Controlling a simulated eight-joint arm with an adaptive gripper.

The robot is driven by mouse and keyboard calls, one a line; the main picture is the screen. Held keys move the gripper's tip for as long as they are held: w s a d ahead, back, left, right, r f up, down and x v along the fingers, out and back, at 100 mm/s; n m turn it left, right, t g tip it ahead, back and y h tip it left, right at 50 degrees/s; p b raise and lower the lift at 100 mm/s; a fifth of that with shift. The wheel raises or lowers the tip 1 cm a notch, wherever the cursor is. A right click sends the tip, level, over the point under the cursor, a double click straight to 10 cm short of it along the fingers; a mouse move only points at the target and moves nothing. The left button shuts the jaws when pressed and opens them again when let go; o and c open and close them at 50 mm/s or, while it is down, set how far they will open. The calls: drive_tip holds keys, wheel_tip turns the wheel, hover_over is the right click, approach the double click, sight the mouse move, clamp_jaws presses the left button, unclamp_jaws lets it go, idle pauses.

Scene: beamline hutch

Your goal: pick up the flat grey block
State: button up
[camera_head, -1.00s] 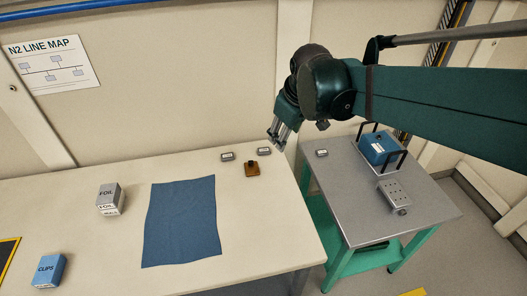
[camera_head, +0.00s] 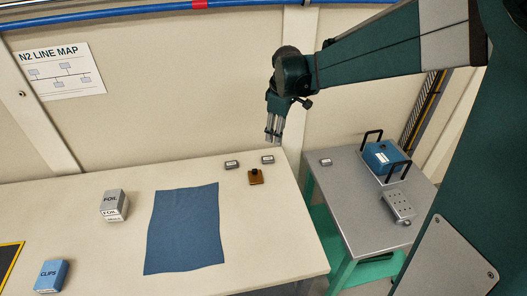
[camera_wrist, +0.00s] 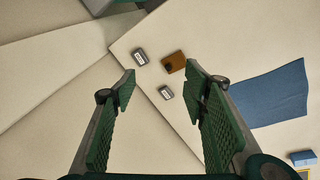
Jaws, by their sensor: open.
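Several small grey blocks with pale labels are in view, and I cannot tell for sure which is the flat grey block. Two lie at the white table's back right: a left one (camera_head: 232,164) and a right one (camera_head: 267,160). A third grey block (camera_head: 325,162) lies on the metal cart. The wrist view shows two labelled grey blocks, an upper one (camera_wrist: 140,57) and a lower one (camera_wrist: 165,92). My gripper (camera_head: 273,138) is open and empty, high above the table's back right corner. Its spread fingers show in the wrist view (camera_wrist: 161,72), apart from the blocks.
A brown block (camera_head: 255,177) with a dark knob sits close to the two table blocks. A blue cloth (camera_head: 184,228), foil boxes (camera_head: 114,204) and a clips box (camera_head: 51,275) lie leftward. The cart (camera_head: 358,222) holds a blue handled case (camera_head: 383,156) and a perforated grey block (camera_head: 398,204).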

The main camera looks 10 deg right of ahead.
drive_tip(key=w+f+n+g, duration=0.1)
drive_tip(key=w+f+n, duration=0.2)
drive_tip(key=w+f, duration=0.5)
drive_tip(key=n+g, duration=0.1)
drive_tip(key=n, duration=0.2)
hover_over(268, 159)
wheel_tip(268, 159, down, 10)
drive_tip(key=shift+w+f+g, duration=0.2)
drive_tip(key=shift+f+g, duration=0.1)
drive_tip(key=shift+f, duration=0.65)
drive_tip(key=shift+f, duration=1.25)
drive_tip(key=shift+f+b, duration=0.3)
drive_tip(key=shift+f, duration=2.3)
